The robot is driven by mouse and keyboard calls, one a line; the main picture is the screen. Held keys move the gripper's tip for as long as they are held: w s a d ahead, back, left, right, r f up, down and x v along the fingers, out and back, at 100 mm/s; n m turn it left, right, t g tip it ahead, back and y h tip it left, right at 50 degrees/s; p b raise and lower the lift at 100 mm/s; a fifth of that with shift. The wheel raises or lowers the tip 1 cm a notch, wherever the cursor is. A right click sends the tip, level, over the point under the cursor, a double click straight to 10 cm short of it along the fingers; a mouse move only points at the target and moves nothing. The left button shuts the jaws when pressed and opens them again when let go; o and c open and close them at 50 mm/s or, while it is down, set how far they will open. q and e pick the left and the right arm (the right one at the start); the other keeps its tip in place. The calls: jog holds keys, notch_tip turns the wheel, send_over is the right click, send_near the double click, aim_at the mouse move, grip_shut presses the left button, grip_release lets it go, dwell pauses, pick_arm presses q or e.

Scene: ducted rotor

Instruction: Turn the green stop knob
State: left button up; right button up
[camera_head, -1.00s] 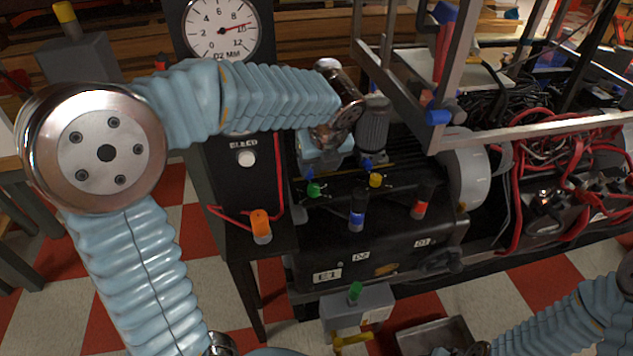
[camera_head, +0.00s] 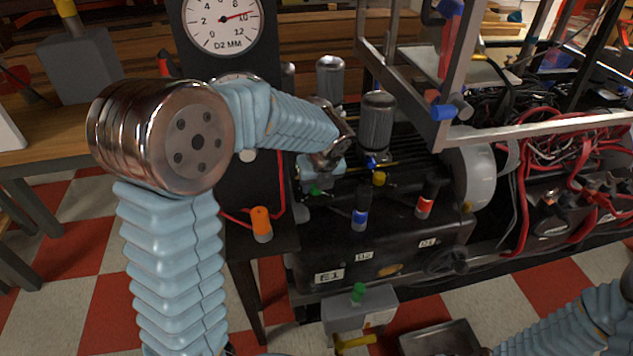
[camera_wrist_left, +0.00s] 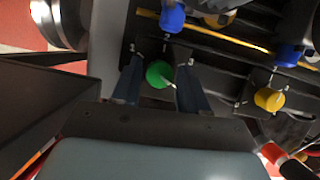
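A small green knob (camera_head: 316,190) sits on the left part of the black machine's top, partly hidden by my left gripper (camera_head: 318,183). In the left wrist view the green knob (camera_wrist_left: 160,74) has a pale pointer and lies between the two dark fingers of my left gripper (camera_wrist_left: 160,66). The fingers stand apart with a small gap on each side of it. I cannot tell how far down they reach. My right arm shows at the lower right, but its gripper is out of view.
Close by are a blue knob (camera_wrist_left: 172,18), a yellow knob (camera_wrist_left: 268,99) and another blue knob (camera_wrist_left: 287,54). A dial-gauge panel (camera_head: 207,110) stands left. A metal frame (camera_head: 398,90) hangs over the right. A grey box with a green button (camera_head: 358,292) is below.

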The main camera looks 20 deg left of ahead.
pick_arm(q)
jog(key=c, duration=0.7)
jog(key=shift+c, duration=0.2)
